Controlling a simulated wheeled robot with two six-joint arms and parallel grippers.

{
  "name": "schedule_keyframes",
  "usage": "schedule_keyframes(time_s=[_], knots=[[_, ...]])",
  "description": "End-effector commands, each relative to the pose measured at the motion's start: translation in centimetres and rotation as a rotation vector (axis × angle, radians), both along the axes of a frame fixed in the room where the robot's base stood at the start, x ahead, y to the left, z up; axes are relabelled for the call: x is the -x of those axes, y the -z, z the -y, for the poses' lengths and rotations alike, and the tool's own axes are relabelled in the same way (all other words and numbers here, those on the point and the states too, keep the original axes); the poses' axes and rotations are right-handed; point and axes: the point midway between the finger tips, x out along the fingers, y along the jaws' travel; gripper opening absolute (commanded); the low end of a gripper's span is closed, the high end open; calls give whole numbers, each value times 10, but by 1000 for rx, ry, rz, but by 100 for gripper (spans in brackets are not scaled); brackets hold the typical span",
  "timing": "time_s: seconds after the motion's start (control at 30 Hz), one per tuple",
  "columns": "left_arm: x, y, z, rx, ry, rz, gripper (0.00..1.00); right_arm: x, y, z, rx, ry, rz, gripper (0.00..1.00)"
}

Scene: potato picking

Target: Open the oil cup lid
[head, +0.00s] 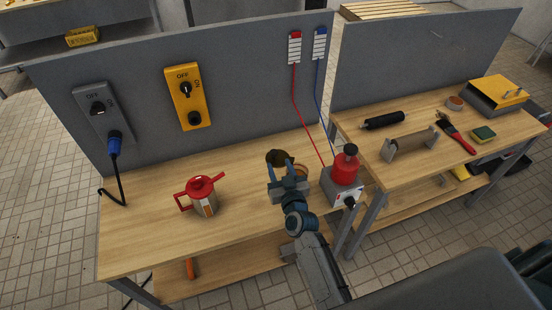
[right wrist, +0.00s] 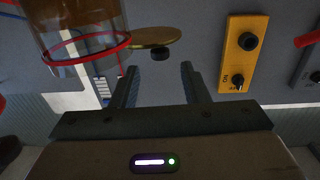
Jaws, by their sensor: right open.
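The oil cup (head: 301,170) is mostly hidden behind my right gripper in the head view; only an orange-brown rim shows. A dark round lid (head: 279,156) shows at its left, just beyond the fingers. In the right wrist view the cup (right wrist: 85,45) is clear-walled with a red ring, and the brass-coloured lid (right wrist: 155,38) juts from its side, with a black knob (right wrist: 160,54). My right gripper (head: 285,172) is open, and the lid's knob lies in line with the gap between its fingertips (right wrist: 158,70). Contact cannot be told. My left gripper is not in view.
A red-and-silver jug (head: 204,197) stands left on the wooden table (head: 150,245). A grey box with a red top (head: 346,168) stands close on the right. A switch panel (head: 186,95) is on the wall behind. Table room is free between jug and gripper.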

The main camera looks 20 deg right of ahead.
Motion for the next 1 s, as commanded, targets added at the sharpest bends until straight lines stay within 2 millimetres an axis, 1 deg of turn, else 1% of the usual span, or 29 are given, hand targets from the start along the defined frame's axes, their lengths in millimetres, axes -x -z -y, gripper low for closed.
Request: schedule_keyframes(time_s=[0.03,0.1,0.2,0.3,0.87,1.0], knots=[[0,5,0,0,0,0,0,10,3,0,0,1,-1,41],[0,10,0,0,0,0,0,20,4,-1,0,1,0,41],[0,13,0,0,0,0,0,30,3,-1,0,0,0,41],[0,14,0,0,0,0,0,36,1,-1,0,0,0,41],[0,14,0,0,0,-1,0,38,0,-1,1,0,0,41],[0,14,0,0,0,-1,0,44,2,-1,6,-30,-35,41]])
